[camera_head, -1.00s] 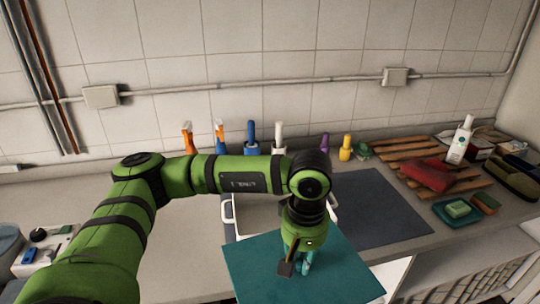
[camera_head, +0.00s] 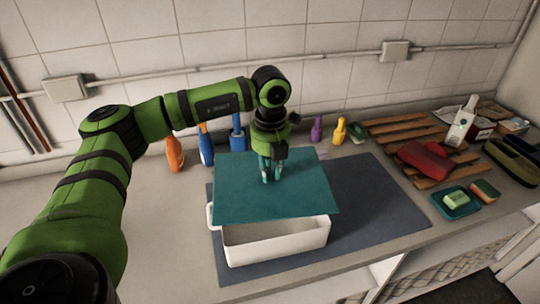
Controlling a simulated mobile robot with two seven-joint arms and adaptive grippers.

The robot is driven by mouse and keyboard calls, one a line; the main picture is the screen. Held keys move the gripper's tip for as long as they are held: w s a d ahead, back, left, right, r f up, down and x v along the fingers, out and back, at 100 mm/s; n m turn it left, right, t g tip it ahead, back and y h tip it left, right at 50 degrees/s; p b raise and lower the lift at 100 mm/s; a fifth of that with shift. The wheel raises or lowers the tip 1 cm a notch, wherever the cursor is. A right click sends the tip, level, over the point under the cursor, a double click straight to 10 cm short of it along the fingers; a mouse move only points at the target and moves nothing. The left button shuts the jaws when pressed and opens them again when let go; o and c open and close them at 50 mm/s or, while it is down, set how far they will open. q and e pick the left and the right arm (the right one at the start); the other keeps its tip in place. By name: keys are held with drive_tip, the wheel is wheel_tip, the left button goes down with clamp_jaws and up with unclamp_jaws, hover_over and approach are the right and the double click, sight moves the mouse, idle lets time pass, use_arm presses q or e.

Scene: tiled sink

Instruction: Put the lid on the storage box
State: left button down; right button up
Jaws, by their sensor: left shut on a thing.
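The storage box (camera_head: 277,245) is white, open-topped and has a handle at its left side. It stands on the dark grey mat, and part of its inside shows at the front. The lid (camera_head: 306,196) is a flat teal panel, held over the rear part of the box and hiding it. My left gripper (camera_head: 270,176) points down and is shut on the lid near its middle. The lid looks raised above the rim and set back from the front wall; I cannot tell whether any edge touches. My right gripper is out of view.
The dark mat (camera_head: 375,205) is clear to the right of the box. Orange (camera_head: 174,154) and blue bottles stand behind at the left. A wooden rack (camera_head: 402,135) with a red cloth (camera_head: 425,165), and a teal soap dish (camera_head: 447,207), lie at the right.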

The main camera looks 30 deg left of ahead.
sight(269, 183)
use_arm(q)
drive_tip(key=shift+w+a+r+n, duration=0.1)
drive_tip(key=shift+w+a+n, duration=0.15)
drive_tip(key=shift+n, duration=0.35)
drive_tip(key=shift+s+f+b, duration=0.2)
drive_tip(key=shift+f+b, duration=0.25)
drive_tip(key=shift+f, duration=0.15)
wheel_tip(269, 183, down, 4)
drive_tip(key=shift+f+b, duration=0.1)
drive_tip(key=shift+b, duration=1.15)
drive_tip(key=shift+f+b, duration=0.7)
drive_tip(key=shift+f, duration=0.05)
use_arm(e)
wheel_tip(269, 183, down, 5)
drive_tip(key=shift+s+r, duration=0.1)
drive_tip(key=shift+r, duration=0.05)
use_arm(q)
drive_tip(key=shift+w+f, duration=0.1)
drive_tip(key=shift+f, duration=0.15)
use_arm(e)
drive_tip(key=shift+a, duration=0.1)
use_arm(q)
drive_tip(key=shift+f+b, duration=0.4)
drive_tip(key=shift+b, duration=0.45)
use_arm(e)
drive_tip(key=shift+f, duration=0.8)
